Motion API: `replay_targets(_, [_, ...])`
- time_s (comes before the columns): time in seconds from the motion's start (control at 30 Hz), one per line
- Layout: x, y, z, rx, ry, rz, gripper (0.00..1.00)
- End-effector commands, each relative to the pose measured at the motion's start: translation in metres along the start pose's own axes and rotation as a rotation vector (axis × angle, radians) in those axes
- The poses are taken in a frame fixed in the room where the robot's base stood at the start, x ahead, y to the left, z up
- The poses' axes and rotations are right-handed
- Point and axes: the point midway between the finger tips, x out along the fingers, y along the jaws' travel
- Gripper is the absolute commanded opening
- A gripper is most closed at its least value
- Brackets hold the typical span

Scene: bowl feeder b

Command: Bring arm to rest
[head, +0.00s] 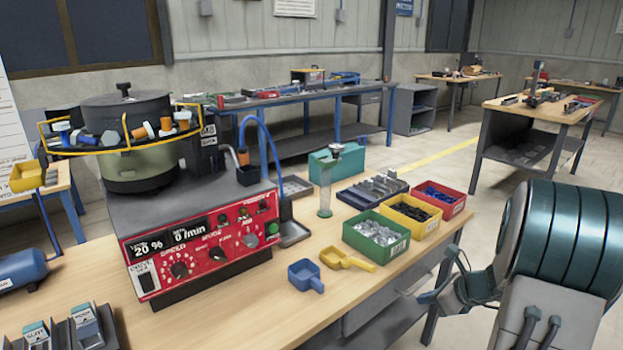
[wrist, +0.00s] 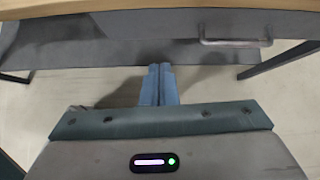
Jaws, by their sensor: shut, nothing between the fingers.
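My gripper (wrist: 159,85) is shut and empty in the wrist view, its two blue-grey fingers together. It points toward the space under the front edge of the workbench, with the floor and a lower shelf behind it. In the head view my gripper (head: 448,290) is at the lower right, beside the bench's right end and apart from it. My arm fills the right side of that view and partly hides the gripper.
The wooden workbench (head: 240,325) carries a bowl feeder (head: 135,150) with a red control panel (head: 205,243). Green (head: 376,237), yellow (head: 411,212) and red (head: 438,197) bins stand near its right edge. A blue scoop (head: 305,275) and yellow scoop (head: 346,260) lie in front. A drawer handle (wrist: 235,42) juts below the bench top.

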Motion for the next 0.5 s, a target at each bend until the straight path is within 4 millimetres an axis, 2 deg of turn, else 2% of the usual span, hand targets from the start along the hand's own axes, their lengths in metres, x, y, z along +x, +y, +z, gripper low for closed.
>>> replay_targets(0.03, [-0.011,0.017,0.023,-0.099,0.011,0.027,0.00])
replay_targets(0.2, [-0.044,0.090,0.076,-0.564,0.084,0.161,0.00])
replay_targets(0.33, [-0.075,0.144,0.101,-0.949,0.138,0.266,0.00])
replay_targets(0.5, [-0.119,0.203,0.117,-1.452,0.205,0.399,0.00])
